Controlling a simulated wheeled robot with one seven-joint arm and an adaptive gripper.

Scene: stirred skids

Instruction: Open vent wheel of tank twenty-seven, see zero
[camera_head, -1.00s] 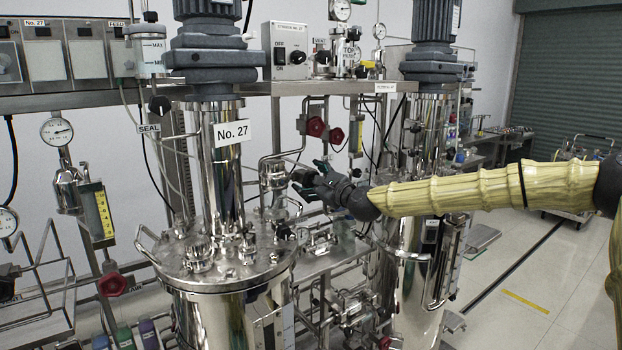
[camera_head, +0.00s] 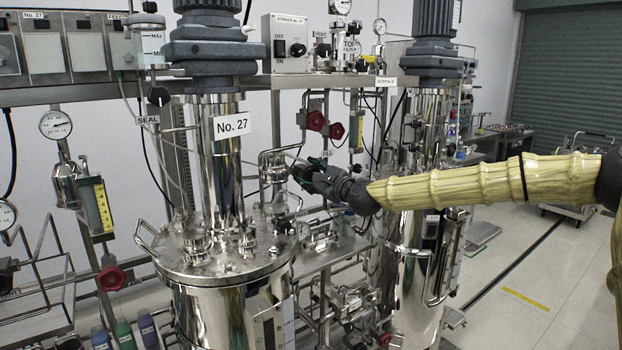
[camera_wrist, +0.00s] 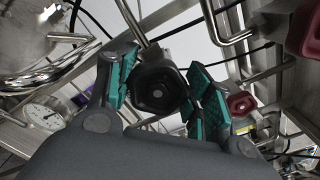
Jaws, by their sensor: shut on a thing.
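Tank No. 27 (camera_head: 225,272) is a steel vessel left of centre, with its number label (camera_head: 232,126) on the tall neck. My gripper (camera_head: 308,176) is to the right of the neck, by the pipework above the lid. In the wrist view my gripper (camera_wrist: 163,90) is shut on a black wheel (camera_wrist: 157,82) at the end of a steel pipe, a teal-padded finger on each side. In the head view my fingers mostly hide this wheel. A dial gauge (camera_wrist: 44,113) shows at the left of the wrist view; its reading is too small to tell.
Red valve wheels (camera_head: 316,121) sit behind and above my gripper. Another red wheel (camera_head: 110,279) and a round gauge (camera_head: 56,125) are at the left. A second tank (camera_head: 411,290) stands to the right. Open floor (camera_head: 540,270) lies at the far right.

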